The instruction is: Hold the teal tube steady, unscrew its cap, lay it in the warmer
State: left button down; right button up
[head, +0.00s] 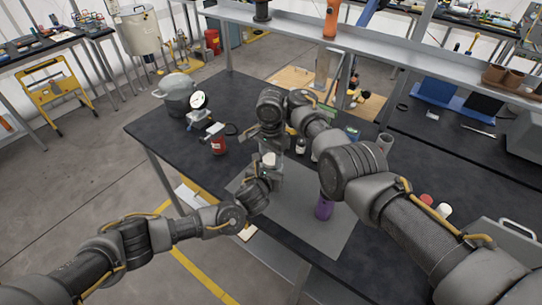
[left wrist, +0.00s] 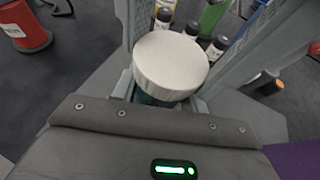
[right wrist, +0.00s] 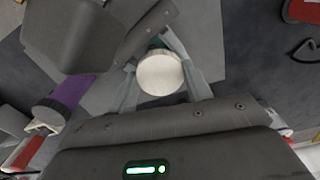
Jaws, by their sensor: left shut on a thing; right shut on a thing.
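The teal tube (left wrist: 150,98) stands upright, mostly hidden under its round white cap (left wrist: 171,66). The cap also shows in the head view (head: 269,159) and, from above, in the right wrist view (right wrist: 160,73). My left gripper (head: 264,179) is shut on the tube from the side, just below the cap. My right gripper (head: 269,152) comes down from above and is shut on the cap, one finger on each side. The cap sits over the tube; I cannot tell whether the threads are still engaged. I cannot pick out the warmer with certainty.
A purple bottle (head: 323,208) stands on the grey mat (head: 302,225), nearer the front. A red can (head: 217,143) and a dial device (head: 199,101) stand left. Small bottles (head: 300,147) stand behind my grippers. A grey pot (head: 177,95) is at the far left corner.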

jog(key=n, duration=0.5)
jog(key=shift+d+n, duration=0.1)
jog(key=shift+n, duration=0.2)
jog(key=n, duration=0.2)
jog(key=shift+n, duration=0.4)
jog(key=n, duration=0.5)
jog(key=shift+r+n, duration=0.1)
jog(key=shift+n, duration=0.3)
